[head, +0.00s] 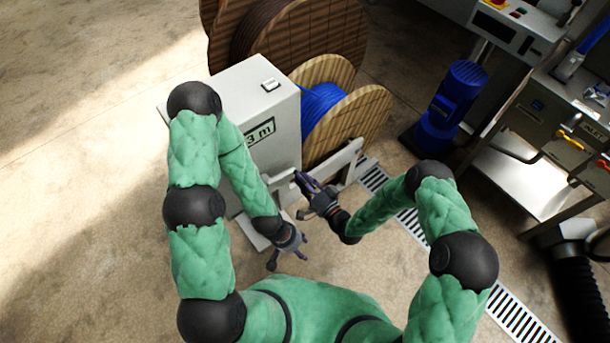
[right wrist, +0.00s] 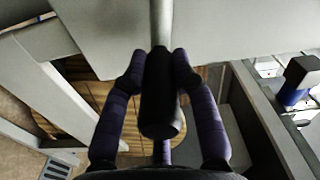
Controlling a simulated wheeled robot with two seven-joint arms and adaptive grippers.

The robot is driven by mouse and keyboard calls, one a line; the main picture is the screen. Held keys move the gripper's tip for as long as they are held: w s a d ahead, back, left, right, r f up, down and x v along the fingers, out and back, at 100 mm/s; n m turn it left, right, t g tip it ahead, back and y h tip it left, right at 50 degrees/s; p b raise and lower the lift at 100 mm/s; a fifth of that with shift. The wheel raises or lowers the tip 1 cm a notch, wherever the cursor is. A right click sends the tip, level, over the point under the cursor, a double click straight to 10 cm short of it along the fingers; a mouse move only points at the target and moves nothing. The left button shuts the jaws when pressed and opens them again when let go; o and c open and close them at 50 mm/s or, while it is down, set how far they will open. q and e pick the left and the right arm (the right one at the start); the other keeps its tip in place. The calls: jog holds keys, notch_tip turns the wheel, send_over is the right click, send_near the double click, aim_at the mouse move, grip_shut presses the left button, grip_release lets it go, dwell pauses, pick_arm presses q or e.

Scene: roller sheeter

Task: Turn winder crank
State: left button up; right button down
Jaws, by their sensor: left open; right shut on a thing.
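The winder is a pale grey cabinet (head: 225,95) with a display ending in "3 m" and a wooden spool of blue cable (head: 322,105) at its right. My right gripper (head: 301,193) is at the cabinet's near right side. In the right wrist view its purple fingers are shut on the black crank grip (right wrist: 158,95), one on each side. A grey rod (right wrist: 161,22) runs from the grip to a pale surface. In the head view the gripper hides the grip. My left gripper (head: 288,261) is open and empty, lower, in front of the cabinet.
A larger wooden reel (head: 290,35) stands behind the cabinet. A floor drain grate (head: 520,315) runs along the right. The floor at the left is clear.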

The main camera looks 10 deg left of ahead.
jog(key=s+a+f+m+b, duration=0.2)
jog(key=s+f+m+b, duration=0.1)
jog(key=f+m, duration=0.3)
jog(key=shift+a+f+m, duration=0.2)
jog(key=shift+f+m, duration=0.05)
jog(key=shift+m, duration=0.15)
jog(key=shift+s+f, duration=0.1)
jog(key=shift+s, duration=0.05)
dwell(0.3)
jog(key=c, duration=1)
grip_release()
jog(key=v, duration=1.2)
